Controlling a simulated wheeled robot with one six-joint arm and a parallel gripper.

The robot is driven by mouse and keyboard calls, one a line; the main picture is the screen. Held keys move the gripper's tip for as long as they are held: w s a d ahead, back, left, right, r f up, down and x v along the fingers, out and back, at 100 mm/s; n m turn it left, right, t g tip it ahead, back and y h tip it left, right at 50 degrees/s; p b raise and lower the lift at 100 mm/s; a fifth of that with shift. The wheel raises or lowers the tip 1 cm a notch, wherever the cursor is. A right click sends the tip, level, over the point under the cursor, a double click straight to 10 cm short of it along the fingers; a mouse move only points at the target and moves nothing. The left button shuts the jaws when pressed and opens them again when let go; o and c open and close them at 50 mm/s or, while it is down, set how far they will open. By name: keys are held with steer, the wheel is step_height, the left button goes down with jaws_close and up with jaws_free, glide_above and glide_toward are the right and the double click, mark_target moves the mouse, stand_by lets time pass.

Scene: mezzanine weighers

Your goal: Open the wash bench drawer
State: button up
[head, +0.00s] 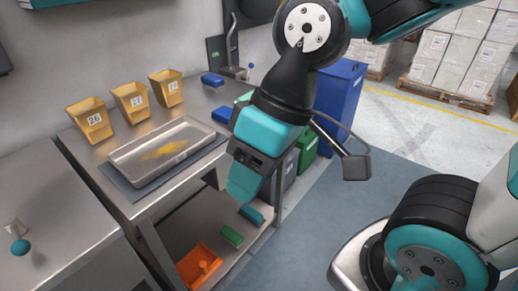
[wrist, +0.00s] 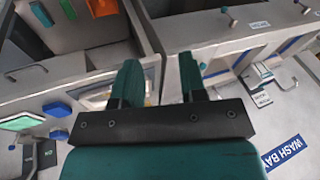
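My gripper (head: 245,185) hangs in front of the steel bench in the head view, pointing down. In the wrist view its two teal fingers (wrist: 158,68) stand apart with nothing between them. The wrist view shows a WASH BAY sign (wrist: 284,152) at lower right. Beside it is a steel unit (wrist: 215,52) with small labels and a dark handle. Another steel front at left carries a dark bar handle (wrist: 25,72). I cannot tell for certain which of these is the wash bench drawer. Neither handle is touched by my fingers.
The bench in the head view holds yellow numbered bins (head: 130,102) and a steel tray (head: 118,158). Blue and green bins (head: 340,95) stand behind my arm.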

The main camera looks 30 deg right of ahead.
steer(key=w+d+f+m+t+y+b, duration=0.1)
steer(key=w+d+f+m+t+b, duration=0.3)
steer(key=w+f+m+b, duration=0.4)
steer(key=w+d+f+m+t+b, duration=0.35)
steer(key=w+f+b, duration=0.25)
steer(key=f+b, duration=0.6)
steer(key=w+d+f+m+t+h+b, duration=0.2)
steer(key=d+f+m+t+h+b, duration=0.25)
steer(key=d+b, duration=0.5)
steer(key=w+d+f+m+t+h+b, duration=0.25)
steer(key=d+f+m+b, duration=0.25)
steer(key=d+m+b, duration=0.4)
steer(key=shift+n+t+y, duration=0.3)
steer(key=shift+n+t, duration=0.2)
steer(key=shift+t, duration=0.05)
steer(key=shift+w+f+p, duration=0.55)
steer(key=shift+w+p, duration=2.05)
steer(key=shift+w, duration=0.25)
steer(key=shift+w+f+p, duration=0.55)
steer(key=shift+w+p, duration=2)
steer(key=shift+w, duration=0.35)
steer(key=shift+w+f+p, duration=0.55)
steer(key=shift+w+p, duration=2.05)
steer(key=shift+w, duration=0.25)
